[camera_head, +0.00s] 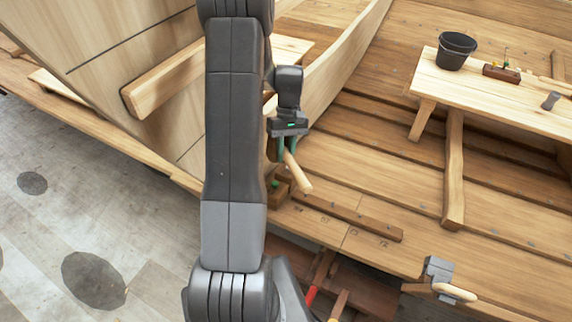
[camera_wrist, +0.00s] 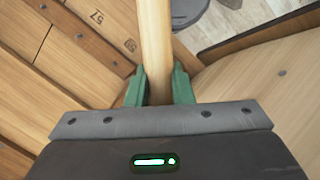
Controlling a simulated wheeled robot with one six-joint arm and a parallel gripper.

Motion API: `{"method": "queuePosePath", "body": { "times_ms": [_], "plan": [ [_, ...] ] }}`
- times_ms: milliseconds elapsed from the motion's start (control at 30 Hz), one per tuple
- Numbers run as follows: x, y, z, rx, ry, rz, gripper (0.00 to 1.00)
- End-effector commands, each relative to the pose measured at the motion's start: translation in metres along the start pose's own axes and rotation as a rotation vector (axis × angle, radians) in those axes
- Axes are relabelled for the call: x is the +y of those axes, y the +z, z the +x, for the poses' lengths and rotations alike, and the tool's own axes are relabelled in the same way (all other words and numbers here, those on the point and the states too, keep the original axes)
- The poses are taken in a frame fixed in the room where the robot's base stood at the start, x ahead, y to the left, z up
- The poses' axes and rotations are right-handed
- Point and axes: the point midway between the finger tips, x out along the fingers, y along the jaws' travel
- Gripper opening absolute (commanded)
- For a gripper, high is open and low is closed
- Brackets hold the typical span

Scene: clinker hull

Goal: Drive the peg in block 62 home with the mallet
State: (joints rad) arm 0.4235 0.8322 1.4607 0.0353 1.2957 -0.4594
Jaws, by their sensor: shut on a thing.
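My gripper (camera_head: 287,146) is shut on a pale wooden handle (camera_head: 299,174), which slants down to the right below the fingers in the head view. In the wrist view the green fingers (camera_wrist: 159,88) close on the same handle (camera_wrist: 155,42), which runs up out of the frame. I take it to be the mallet's; no mallet head shows in either view.
A dark strip (camera_head: 352,216) lies on the planks beside several small marked numbers. A bench (camera_head: 490,92) at the upper right bears a black bucket (camera_head: 456,50) and tools. A grey clamp (camera_head: 438,270) sits at the platform edge. Bare floor (camera_head: 50,225) is at lower left.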

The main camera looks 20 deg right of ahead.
Motion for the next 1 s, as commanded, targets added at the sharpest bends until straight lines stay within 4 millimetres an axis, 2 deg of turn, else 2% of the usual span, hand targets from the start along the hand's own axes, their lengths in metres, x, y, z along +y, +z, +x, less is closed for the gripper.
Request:
{"method": "queuePosePath", "body": {
  "times_ms": [1000],
  "plan": [
    [0.0032,0.0047,0.0014,0.001,0.0,0.002,0.0]
  ]
}}
